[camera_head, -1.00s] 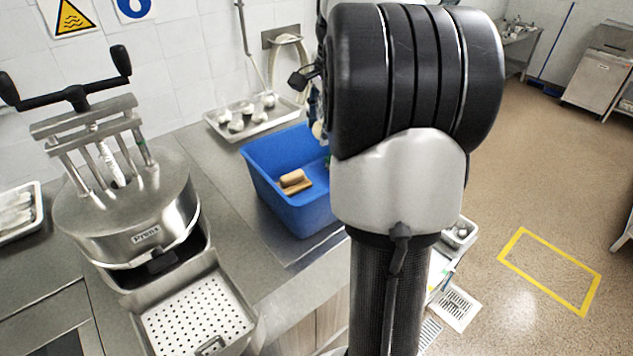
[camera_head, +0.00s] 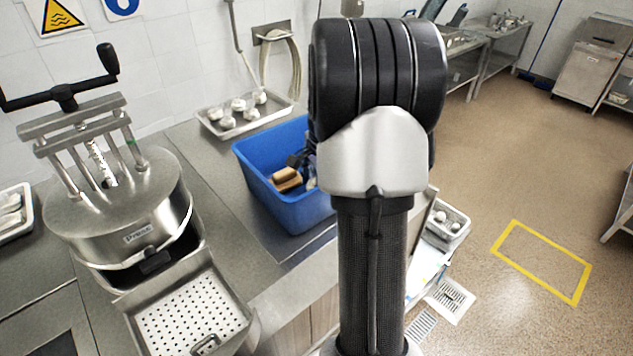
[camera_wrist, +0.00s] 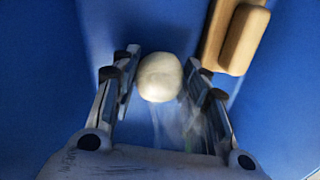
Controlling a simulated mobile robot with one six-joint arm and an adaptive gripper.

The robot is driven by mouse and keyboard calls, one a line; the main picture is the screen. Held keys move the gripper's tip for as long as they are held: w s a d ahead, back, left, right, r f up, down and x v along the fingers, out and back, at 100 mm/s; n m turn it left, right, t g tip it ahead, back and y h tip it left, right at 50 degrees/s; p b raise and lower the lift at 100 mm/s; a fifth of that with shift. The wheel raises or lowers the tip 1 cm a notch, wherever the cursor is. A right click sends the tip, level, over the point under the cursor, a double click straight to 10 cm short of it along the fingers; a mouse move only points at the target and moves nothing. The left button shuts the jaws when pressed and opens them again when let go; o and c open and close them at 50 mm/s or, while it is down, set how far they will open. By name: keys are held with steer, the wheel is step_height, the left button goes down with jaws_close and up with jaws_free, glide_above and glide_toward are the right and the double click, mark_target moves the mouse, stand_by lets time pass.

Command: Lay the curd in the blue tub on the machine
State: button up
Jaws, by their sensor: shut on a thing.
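The curd (camera_wrist: 159,77) is a smooth white ball, seen in the wrist view between the two fingers of my gripper (camera_wrist: 160,72). My gripper is shut on it, inside the blue tub (camera_head: 262,185). In the head view my arm and the tub wall hide the curd, and only a dark part of my gripper shows in the tub. The machine (camera_head: 120,215) is a round steel press with a black crossbar handle, at the left on the counter. A tray with a perforated white plate (camera_head: 190,318) juts from its front.
A wooden-backed brush or block (camera_wrist: 236,35) lies in the tub, right of my gripper; it also shows in the head view (camera_head: 286,180). A steel tray (camera_head: 213,128) with several white balls stands behind the tub. Another tray (camera_head: 22,232) is at the far left.

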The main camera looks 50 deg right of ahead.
steer(key=shift+f, duration=0.15)
steer(key=o, duration=1.1)
steer(key=shift+c, duration=0.2)
step_height(320, 180, up, 12)
steer(key=s, duration=0.2)
steer(key=shift+s+a, duration=0.15)
steer(key=shift+a, duration=0.25)
